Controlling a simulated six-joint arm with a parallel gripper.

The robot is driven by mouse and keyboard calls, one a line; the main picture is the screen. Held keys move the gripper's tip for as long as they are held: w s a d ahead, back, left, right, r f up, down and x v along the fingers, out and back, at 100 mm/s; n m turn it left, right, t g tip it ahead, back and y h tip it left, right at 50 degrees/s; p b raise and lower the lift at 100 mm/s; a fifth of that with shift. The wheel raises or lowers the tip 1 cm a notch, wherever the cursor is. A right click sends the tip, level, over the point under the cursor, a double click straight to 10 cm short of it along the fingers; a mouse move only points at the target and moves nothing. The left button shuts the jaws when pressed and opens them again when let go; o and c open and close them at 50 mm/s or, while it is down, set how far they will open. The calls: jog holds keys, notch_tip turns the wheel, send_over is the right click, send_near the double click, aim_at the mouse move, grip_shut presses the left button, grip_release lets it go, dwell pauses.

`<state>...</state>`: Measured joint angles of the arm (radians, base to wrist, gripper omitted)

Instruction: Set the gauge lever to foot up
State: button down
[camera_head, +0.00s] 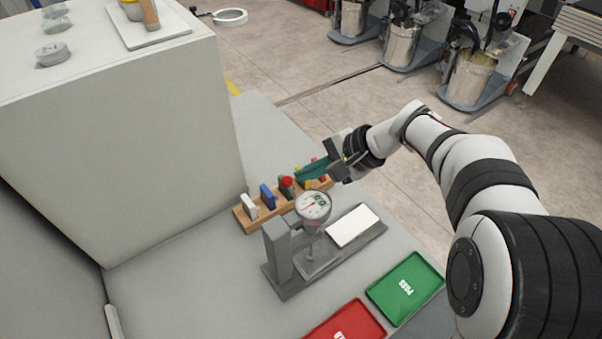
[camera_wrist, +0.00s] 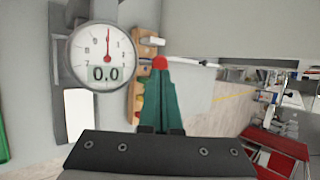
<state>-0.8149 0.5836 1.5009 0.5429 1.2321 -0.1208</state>
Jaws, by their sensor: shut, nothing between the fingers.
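The gauge (camera_head: 313,205) has a round white dial on a grey stand, and its dial (camera_wrist: 104,56) reads 0.0 in the wrist view. A red ball (camera_head: 287,182) shows just behind the dial; it looks like the lever's knob, but I cannot see the lever's arm. My gripper (camera_head: 298,174) has green fingers and is shut and empty. Its fingertips (camera_wrist: 160,76) are right at the red ball (camera_wrist: 160,63), which partly shows beyond them. I cannot tell whether they touch. The foot under the dial is too small to judge up or down.
A wooden rack (camera_head: 241,221) with coloured-handled pieces stands behind the gauge. Green (camera_head: 426,265) and red (camera_head: 318,334) trays lie in front. A large grey cabinet (camera_head: 170,150) stands left.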

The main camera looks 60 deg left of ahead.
jog(key=shift+x, duration=1)
jog(key=shift+a+f+m+h, duration=0.1)
jog(key=shift+a+f+h, duration=0.35)
jog(key=shift+a+f, duration=0.5)
jog(key=shift+a+f+m+h, duration=0.1)
jog(key=shift+a+f+h, duration=0.5)
jog(key=shift+f, duration=0.65)
jog(key=shift+a+f+m+h, duration=0.1)
jog(key=shift+a+f+h, duration=0.25)
jog(key=shift+a+f, duration=0.6)
jog(key=shift+d+f, duration=0.15)
